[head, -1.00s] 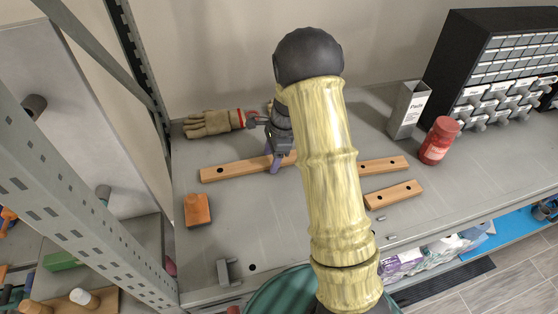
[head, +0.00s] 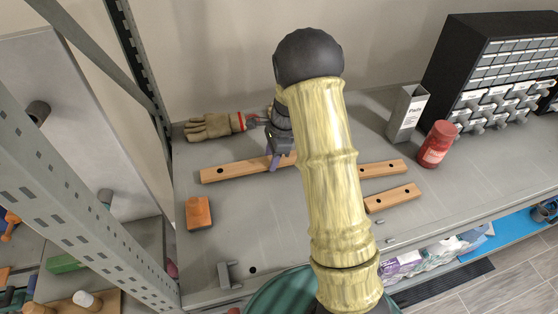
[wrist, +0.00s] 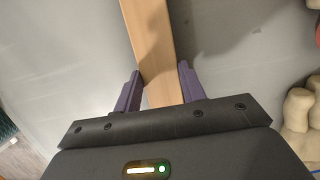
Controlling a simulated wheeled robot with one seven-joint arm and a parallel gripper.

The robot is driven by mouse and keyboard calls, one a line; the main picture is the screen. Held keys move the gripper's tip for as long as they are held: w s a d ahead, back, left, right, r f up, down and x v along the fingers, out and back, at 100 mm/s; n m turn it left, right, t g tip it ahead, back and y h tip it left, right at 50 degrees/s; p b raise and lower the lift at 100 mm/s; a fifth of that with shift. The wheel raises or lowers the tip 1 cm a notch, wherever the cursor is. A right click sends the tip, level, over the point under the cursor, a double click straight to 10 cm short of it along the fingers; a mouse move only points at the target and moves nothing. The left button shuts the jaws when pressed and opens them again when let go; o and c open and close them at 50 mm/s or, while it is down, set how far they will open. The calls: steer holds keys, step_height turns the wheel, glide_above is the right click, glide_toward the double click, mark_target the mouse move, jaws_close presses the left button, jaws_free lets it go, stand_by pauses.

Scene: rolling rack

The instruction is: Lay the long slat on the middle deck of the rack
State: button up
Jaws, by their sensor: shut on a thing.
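The long wooden slat (head: 235,170) stretches left to right above or on the grey metal worktop (head: 290,230); my arm covers part of its middle. Dark holes show near its ends. My gripper (head: 278,160) is shut on the slat left of its middle. In the wrist view the slat (wrist: 150,40) runs between the two purple fingers of my gripper (wrist: 160,82). I cannot tell how far it is off the surface. A grey perforated metal upright (head: 75,170) stands at the left, with lower shelf levels beside it; I cannot tell which is the middle deck.
A shorter slat (head: 393,197) lies nearer at the right. An orange block (head: 199,213), a work glove (head: 210,126) and a grey bracket (head: 229,274) are around the slat. A red jar (head: 436,145), a tall box (head: 407,113) and a drawer cabinet (head: 490,75) stand at the right.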

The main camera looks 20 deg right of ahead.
steer(key=shift+a+p+v, duration=0.2)
steer(key=shift+p+v, duration=0.45)
steer(key=shift+v, duration=0.1)
steer(key=shift+a+p+v, duration=0.15)
steer(key=shift+p+v, duration=0.45)
steer(key=shift+v, duration=0.15)
steer(key=shift+a+p+v, duration=0.2)
steer(key=shift+p+v, duration=0.45)
steer(key=shift+v, duration=0.15)
steer(key=shift+r, duration=0.15)
